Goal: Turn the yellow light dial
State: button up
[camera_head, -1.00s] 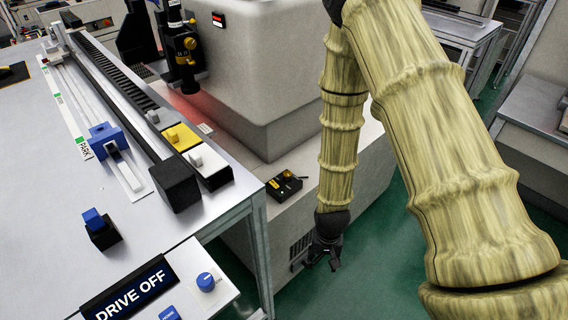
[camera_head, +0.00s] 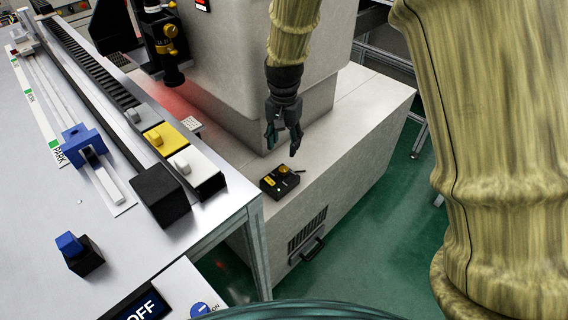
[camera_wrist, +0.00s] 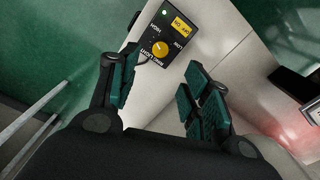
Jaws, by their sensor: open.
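The yellow light dial (camera_wrist: 160,49) is a round yellow knob on a small black control box (camera_wrist: 178,30) with a yellow label and a green lamp. In the head view the box (camera_head: 271,187) sits on the pale machine ledge, with the yellow dial (camera_head: 284,170) on its top. My gripper (camera_head: 283,143) hangs above and just behind the box, fingers pointing down. In the wrist view my gripper (camera_wrist: 160,88) is open and empty, with the dial beyond the fingertips, roughly between them and apart from them.
The pale machine ledge (camera_head: 350,130) is clear to the right of the box. The tall machine housing (camera_head: 240,60) rises behind. A metal table (camera_head: 130,240) on the left carries a rail, a blue slider (camera_head: 80,145), yellow and white switches, and a black block (camera_head: 160,195).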

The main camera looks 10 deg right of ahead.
aim_at(283, 168)
notch_tip(283, 168, down, 10)
jog(key=shift+f+p, duration=0.15)
jog(key=shift+p, duration=0.2)
dwell(0.4)
jog(key=c, duration=1.1)
